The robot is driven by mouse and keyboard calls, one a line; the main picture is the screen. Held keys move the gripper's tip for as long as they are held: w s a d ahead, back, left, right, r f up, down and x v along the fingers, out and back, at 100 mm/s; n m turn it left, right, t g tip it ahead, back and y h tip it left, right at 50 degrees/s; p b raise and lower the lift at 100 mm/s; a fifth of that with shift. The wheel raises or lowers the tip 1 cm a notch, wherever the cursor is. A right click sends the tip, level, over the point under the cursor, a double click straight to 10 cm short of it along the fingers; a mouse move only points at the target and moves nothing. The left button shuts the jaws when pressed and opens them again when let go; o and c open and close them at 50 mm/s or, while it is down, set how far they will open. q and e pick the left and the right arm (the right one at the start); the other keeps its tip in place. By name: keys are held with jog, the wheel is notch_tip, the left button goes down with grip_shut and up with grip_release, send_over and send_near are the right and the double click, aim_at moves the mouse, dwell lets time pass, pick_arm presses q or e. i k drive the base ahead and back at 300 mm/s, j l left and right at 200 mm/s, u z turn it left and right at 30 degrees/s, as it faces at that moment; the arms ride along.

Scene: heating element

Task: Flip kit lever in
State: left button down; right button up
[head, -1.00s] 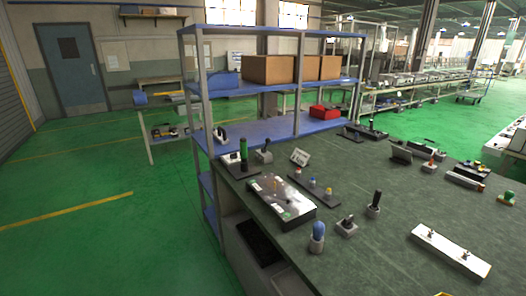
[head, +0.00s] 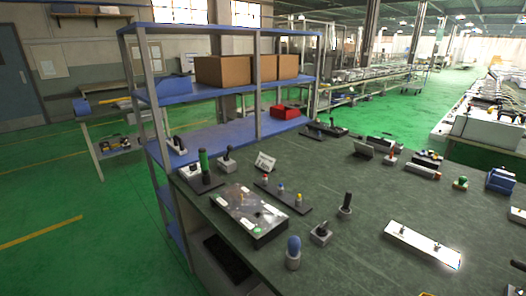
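Several small lever and switch units stand on the dark green workbench (head: 375,190); I cannot tell which one is the kit lever. A grey box with a switch panel on top (head: 240,218) lies at the bench's left edge. A blue-knobbed unit (head: 293,250), a small grey switch block (head: 320,234) and an upright black lever (head: 346,203) stand to its right. A white plate with small toggles (head: 408,238) lies further right. A green-handled lever (head: 204,165) and a black-handled lever (head: 228,158) stand at the back left. Neither of my grippers is clearly in view.
A blue shelf unit (head: 215,138) with cardboard boxes (head: 222,70) and a red bin (head: 285,111) stands behind the bench's left end. A strip with coloured buttons (head: 278,193) lies mid-bench. The green floor (head: 70,190) at left is clear.

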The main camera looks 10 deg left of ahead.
aim_at(229, 147)
jog(key=i+j+z, duration=0.2)
jog(key=j, duration=0.45)
jog(key=i+j+z, duration=0.2)
jog(key=j, duration=0.45)
jog(key=i+j+z, duration=0.2)
jog(key=j, duration=0.5)
jog(key=j+z, duration=0.15)
jog(key=j, duration=1.45)
jog(key=i, duration=0.05)
